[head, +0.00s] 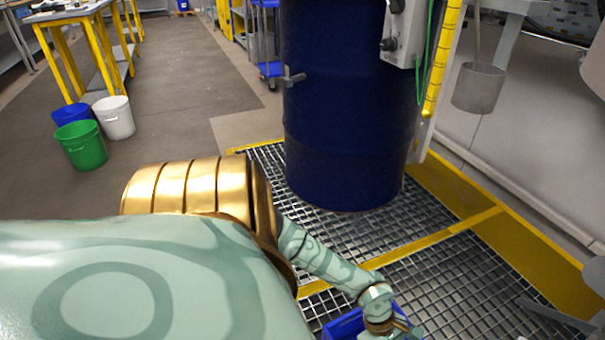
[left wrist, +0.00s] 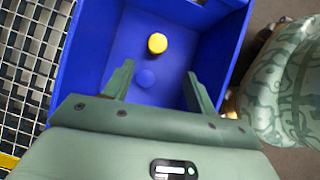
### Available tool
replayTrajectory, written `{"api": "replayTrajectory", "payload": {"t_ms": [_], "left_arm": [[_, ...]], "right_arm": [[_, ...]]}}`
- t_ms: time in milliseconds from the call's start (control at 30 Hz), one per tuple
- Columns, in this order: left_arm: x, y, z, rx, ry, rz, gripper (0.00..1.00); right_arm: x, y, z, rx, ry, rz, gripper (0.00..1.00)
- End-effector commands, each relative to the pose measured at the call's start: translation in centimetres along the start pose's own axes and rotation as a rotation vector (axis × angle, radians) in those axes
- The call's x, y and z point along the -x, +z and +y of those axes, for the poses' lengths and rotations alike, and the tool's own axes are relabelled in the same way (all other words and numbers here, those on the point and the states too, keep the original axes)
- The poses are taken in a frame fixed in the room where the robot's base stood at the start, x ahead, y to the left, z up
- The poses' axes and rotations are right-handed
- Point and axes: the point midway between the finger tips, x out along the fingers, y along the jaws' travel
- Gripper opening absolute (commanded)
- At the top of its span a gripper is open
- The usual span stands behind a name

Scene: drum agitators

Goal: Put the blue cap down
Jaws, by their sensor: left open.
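The blue cap (left wrist: 147,79) looks like a small round blue disc on the floor of a blue bin (left wrist: 110,55). It is almost the same colour as the bin. My left gripper (left wrist: 159,68) is open over the bin, its two fingers apart with the cap seen between them. No contact between fingers and cap shows; the height of the fingers above it is hard to tell. In the head view the left hand is at the bottom edge beside the blue bin (head: 343,325), and its fingers are cut off. My right gripper is not in view.
A yellow round piece (left wrist: 157,43) lies in the bin beyond the cap. A large dark blue drum (head: 345,110) stands above metal grating (head: 430,290) with yellow edges. A grey control box (head: 402,35) is at the drum's right. Green (head: 82,147) and white (head: 115,118) buckets stand at left.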

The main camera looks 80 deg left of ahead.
Motion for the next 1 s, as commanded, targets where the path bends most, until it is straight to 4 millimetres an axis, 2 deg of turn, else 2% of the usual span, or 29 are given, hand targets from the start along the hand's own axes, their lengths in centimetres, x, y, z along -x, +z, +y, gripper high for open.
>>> {"api": "replayTrajectory", "payload": {"t_ms": [33, 67, 100, 133, 167, 200, 233, 267, 300, 367, 400, 433, 500, 533, 567, 600, 633, 733, 800, 1000], "left_arm": [[-1.0, 3.4, -1.8, 0.103, 0.016, -0.131, 0.57], [-1.2, 6.1, -2.6, 0.204, 0.038, -0.239, 0.57], [-1.0, 9.7, -3.5, 0.381, 0.07, -0.396, 0.57], [-0.3, 12.1, -3.9, 0.538, 0.095, -0.515, 0.57], [0.7, 14.0, -3.9, 0.712, 0.124, -0.631, 0.57], [2.3, 15.2, -3.6, 0.967, 0.165, -0.765, 0.57], [3.4, 15.1, -3.3, 1.169, 0.199, -0.848, 0.57], [4.2, 14.2, -3.1, 1.375, 0.241, -0.915, 0.57], [5.0, 11.6, -3.3, 1.659, 0.311, -0.972, 0.57], [5.3, 6.2, -5.1, 2.074, 0.45, -0.997, 0.57], [5.2, 2.4, -7.4, 2.326, 0.56, -0.977, 0.57], [5.2, -0.1, -9.3, 2.485, 0.644, -0.951, 0.57], [5.3, -4.5, -14.0, 2.774, 0.828, -0.871, 0.57], [5.5, -5.9, -15.9, 2.87, 0.902, -0.831, 0.57], [5.6, -7.0, -17.7, -2.832, -0.932, 0.762, 0.57], [5.8, -8.1, -19.9, -2.747, -0.952, 0.671, 0.57], [6.0, -8.8, -21.2, -2.693, -0.964, 0.618, 0.57], [6.5, -10.0, -24.1, -2.578, -0.989, 0.507, 0.57], [6.6, -10.2, -25.0, -2.546, -0.997, 0.477, 0.57], [6.6, -10.3, -25.1, -2.543, -0.998, 0.472, 0.57]], "right_arm": [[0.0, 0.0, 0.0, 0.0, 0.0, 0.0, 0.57], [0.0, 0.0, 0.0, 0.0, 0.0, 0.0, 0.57], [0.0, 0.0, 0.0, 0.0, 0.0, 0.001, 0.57], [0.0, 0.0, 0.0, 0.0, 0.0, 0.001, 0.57], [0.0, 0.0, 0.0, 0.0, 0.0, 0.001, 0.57], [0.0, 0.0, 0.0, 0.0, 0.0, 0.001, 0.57], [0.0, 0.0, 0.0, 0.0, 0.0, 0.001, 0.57], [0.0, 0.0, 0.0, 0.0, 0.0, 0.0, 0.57], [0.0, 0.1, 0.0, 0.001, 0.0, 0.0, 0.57], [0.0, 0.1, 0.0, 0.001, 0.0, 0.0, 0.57], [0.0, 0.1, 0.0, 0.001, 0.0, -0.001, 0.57], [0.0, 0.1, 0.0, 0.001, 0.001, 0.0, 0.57], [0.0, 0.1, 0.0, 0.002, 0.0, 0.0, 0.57], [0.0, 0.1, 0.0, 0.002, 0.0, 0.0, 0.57], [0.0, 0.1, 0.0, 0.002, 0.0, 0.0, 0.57], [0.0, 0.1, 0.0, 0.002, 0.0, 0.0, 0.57], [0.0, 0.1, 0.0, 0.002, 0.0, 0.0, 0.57], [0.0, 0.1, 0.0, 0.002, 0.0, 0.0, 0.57], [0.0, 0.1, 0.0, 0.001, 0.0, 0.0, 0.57], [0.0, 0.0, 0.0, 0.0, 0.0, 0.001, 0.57]]}}
